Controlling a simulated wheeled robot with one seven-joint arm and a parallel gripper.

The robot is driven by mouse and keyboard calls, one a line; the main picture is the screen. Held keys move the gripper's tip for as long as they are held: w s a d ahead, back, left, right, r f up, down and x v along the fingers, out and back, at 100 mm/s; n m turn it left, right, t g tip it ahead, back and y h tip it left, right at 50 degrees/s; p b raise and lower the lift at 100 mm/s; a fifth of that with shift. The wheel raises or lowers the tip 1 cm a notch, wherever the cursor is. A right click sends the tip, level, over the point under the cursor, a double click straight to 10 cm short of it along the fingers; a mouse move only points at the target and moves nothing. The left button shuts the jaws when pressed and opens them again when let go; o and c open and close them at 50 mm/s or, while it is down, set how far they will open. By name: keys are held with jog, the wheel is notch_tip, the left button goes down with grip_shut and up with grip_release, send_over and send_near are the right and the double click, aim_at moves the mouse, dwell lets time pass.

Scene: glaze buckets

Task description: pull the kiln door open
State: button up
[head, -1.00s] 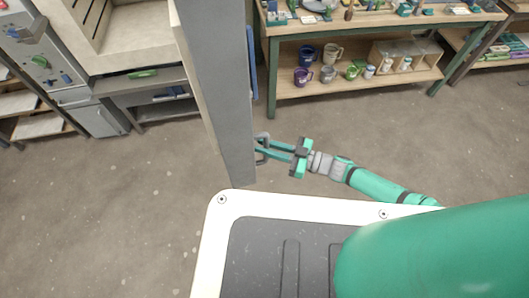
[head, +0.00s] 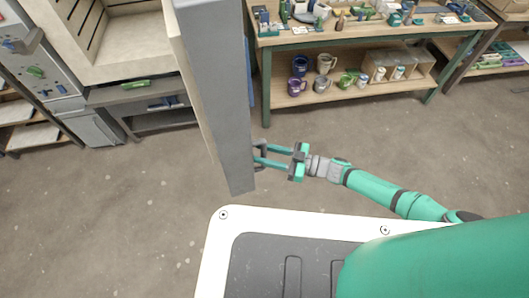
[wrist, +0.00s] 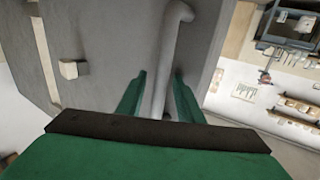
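The kiln door (head: 215,95) is a thick grey slab, swung well out from the pale kiln chamber (head: 130,40). Its handle (head: 259,155) is a grey bar on the door's outer face, near the free edge. My gripper (head: 266,155) reaches the handle from the right, its two green fingers spread apart around the bar. In the wrist view the handle bar (wrist: 165,60) runs between the fingers, with a narrow gap showing on each side. The exact contact is hard to see.
A wooden shelf (head: 350,90) with mugs and jars stands behind, to the right of the door. A control panel (head: 35,60) is at the kiln's left. My white-edged base is close to the door's near end. Open concrete floor lies at left and right.

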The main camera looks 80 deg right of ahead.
jog(key=shift+s+r, duration=0.1)
jog(key=shift+s, duration=0.05)
jog(key=s+a, duration=0.1)
jog(key=s, duration=0.9)
jog(key=shift+s+a, duration=0.25)
jog(key=shift+a, duration=0.1)
jog(key=w+a+y, duration=0.1)
jog(key=w+a, duration=0.3)
jog(key=a, duration=0.6)
jog(key=w+a+n, duration=0.1)
jog(key=w+a, duration=0.4)
jog(key=a, duration=0.5)
jog(key=w+a+y, duration=0.1)
jog(key=w+a, duration=0.3)
jog(key=a, duration=0.6)
jog(key=w+a+r, duration=0.5)
jog(key=a+r, duration=0.2)
jog(key=a, duration=0.3)
jog(key=a+f+g, duration=0.2)
jog(key=a+f, duration=0.2)
jog(key=a, duration=0.2)
jog(key=shift+a+n+g+y, duration=0.3)
jog(key=shift+n+y, duration=0.1)
jog(key=shift+s, duration=0.1)
